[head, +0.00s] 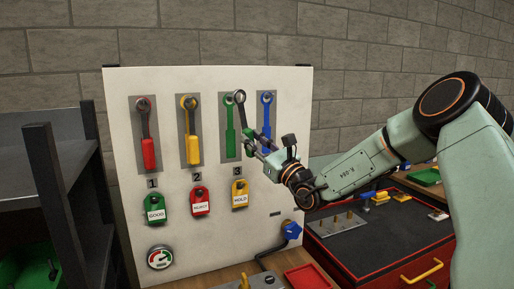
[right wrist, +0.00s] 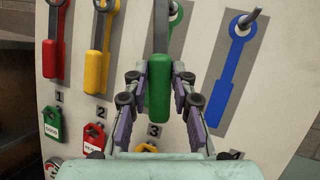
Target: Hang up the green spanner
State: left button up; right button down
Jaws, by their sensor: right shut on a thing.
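The green spanner (head: 240,105) is upright in front of the white board (head: 205,80), its dark ring at the top and its green handle (right wrist: 158,88) at the bottom. My right gripper (head: 257,142) is shut on the green handle; in the right wrist view its fingers (right wrist: 158,85) lie on both sides of it. The green painted outline (head: 230,125) on a grey strip is just left of the spanner in the head view. The ring is near the top of that outline; I cannot tell whether it is on a peg. My left gripper is not in view.
A red spanner (head: 148,150) and a yellow spanner (head: 193,145) hang on the left. The blue outline (head: 266,115) at right is empty, with a bare peg (right wrist: 250,18). Green, red and yellow tags hang below. A red toolbox (head: 345,240) stands at right, a dark shelf (head: 55,170) at left.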

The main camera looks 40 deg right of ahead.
jog(key=shift+w+d+b, duration=0.3)
jog(key=shift+w+b, duration=0.05)
jog(key=shift+w, duration=0.7)
jog(key=shift+w+d+b, duration=0.15)
jog(key=shift+w+b, duration=0.3)
jog(key=shift+w, duration=0.45)
jog(key=shift+w+d+f+b, duration=0.2)
jog(key=shift+w+f+b, duration=0.05)
jog(key=shift+w+b, duration=0.35)
jog(key=shift+w+d+f+b, duration=0.2)
jog(key=shift+w+b, duration=0.4)
